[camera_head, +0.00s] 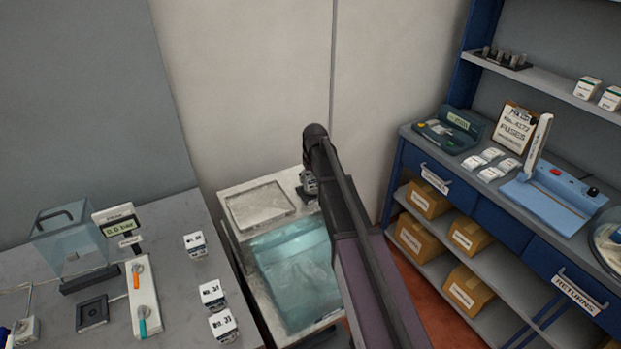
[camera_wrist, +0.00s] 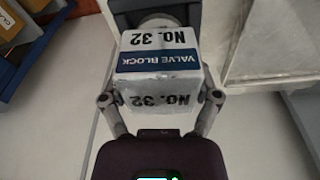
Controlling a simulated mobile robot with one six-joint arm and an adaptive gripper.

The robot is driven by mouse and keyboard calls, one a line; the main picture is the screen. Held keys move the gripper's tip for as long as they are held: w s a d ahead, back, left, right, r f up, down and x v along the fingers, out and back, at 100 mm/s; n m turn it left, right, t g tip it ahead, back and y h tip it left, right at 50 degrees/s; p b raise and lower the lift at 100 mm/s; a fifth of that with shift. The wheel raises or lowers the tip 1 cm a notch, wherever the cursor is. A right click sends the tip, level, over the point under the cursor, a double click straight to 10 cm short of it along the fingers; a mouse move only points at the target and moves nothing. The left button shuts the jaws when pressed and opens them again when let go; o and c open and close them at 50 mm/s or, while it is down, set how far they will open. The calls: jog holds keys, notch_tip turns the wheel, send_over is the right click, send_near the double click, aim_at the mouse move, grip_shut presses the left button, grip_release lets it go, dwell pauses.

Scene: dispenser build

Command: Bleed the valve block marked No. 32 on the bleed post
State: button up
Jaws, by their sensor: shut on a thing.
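The valve block (camera_wrist: 160,55) is a white cube with a blue band, marked NO. 32; its print reads upside down in the wrist view. My gripper (camera_wrist: 160,98) is shut on it, one finger on each side. In the head view my gripper end is mostly hidden behind my arm, at the back of the basin unit (camera_head: 232,243). I cannot identify the bleed post with certainty.
On the left bench stand a clear tank (camera_head: 68,240), a pressure display (camera_head: 120,227), a dark square pad (camera_head: 92,312) and a lever panel (camera_head: 143,298). Several other blocks (camera_head: 212,294) sit near its edge. A blue shelf unit (camera_head: 480,205) is at right; walls close off the back.

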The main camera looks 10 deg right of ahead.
jog(key=shift+a+f+b, duration=0.1)
jog(key=shift+f+b, duration=0.5)
jog(key=shift+f, duration=0.05)
dwell(0.8)
jog(key=o, duration=1.1)
jog(key=shift+c, duration=0.2)
jog(key=shift+r, duration=0.1)
jog(key=shift+s+d+r+p, duration=0.1)
jog(key=shift+s+r+p, duration=0.15)
jog(key=shift+r+p, duration=1.6)
jog(key=shift+s+d+r+p, duration=0.1)
jog(key=shift+s+r+p, duration=0.2)
jog(key=shift+r+p, duration=1.5)
jog(key=shift+s+d+r+p, duration=0.1)
jog(key=shift+s+r+p, duration=0.15)
jog(key=shift+r+p, duration=1.6)
jog(key=shift+f, duration=0.1)
jog(key=s+f+m+g+b, duration=0.1)
jog(key=s+f+b, duration=0.3)
jog(key=s, duration=0.9)
jog(key=s+f+m+b, duration=0.1)
jog(key=s+f+b, duration=0.3)
jog(key=s, duration=1)
jog(key=shift+s+a+f+g, duration=0.2)
jog(key=shift+s+g, duration=0.1)
jog(key=shift+g, duration=0.1)
